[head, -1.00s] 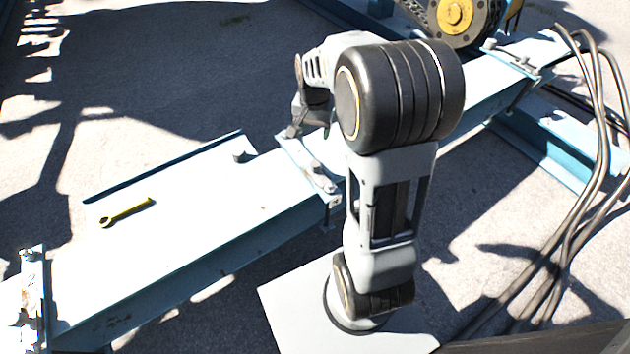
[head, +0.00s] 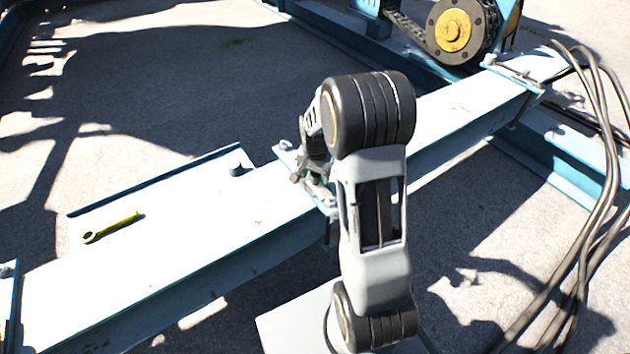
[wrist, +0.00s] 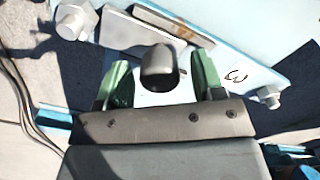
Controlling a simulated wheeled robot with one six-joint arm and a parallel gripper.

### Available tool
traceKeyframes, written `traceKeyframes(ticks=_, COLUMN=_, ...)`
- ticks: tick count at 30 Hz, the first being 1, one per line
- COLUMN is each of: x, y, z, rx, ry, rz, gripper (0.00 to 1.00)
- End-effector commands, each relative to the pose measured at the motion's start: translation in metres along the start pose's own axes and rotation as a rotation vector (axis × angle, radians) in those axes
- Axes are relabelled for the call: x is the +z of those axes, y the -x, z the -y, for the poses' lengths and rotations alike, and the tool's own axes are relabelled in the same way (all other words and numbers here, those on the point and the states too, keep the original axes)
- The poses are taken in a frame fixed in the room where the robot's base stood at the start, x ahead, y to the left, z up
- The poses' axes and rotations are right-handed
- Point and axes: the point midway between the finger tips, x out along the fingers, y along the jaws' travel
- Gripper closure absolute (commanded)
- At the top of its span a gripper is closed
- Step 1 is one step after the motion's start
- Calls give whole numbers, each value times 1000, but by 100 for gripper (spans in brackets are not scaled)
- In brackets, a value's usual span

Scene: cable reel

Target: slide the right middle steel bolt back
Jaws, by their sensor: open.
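The middle steel clamp plate (head: 284,155) lies across the pale blue beam, partly hidden behind my gripper (head: 312,176). In the wrist view, my gripper (wrist: 160,80) is open, with its green fingers apart. A rounded grey steel bolt end (wrist: 158,66) stands between the fingers; I cannot tell whether they touch it. A hex bolt (wrist: 76,20) shows at the upper left and a smaller bolt (wrist: 268,97) at the right, by a handwritten mark like a 3. In the head view the bolt between my fingers is hidden by my arm.
Another clamp (head: 513,73) is farther along the beam. Thick cables (head: 590,200) hang at the right. A yellow-hubbed chain wheel (head: 453,30) is behind.

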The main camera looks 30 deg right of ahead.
Motion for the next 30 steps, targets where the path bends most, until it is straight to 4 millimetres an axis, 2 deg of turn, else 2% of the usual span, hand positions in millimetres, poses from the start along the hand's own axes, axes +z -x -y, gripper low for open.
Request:
traceKeyframes(ticks=1, x=0, y=-6, z=0, rx=0, ry=0, rz=0, gripper=38)
traceKeyframes(ticks=6, x=0, y=-14, z=0, rx=0, ry=0, rz=-1, gripper=38)
traceKeyframes(ticks=16, x=0, y=-15, z=0, rx=-1, ry=0, rz=-1, gripper=38)
traceKeyframes(ticks=30, x=0, y=-14, z=0, rx=-1, ry=0, rz=-1, gripper=83)
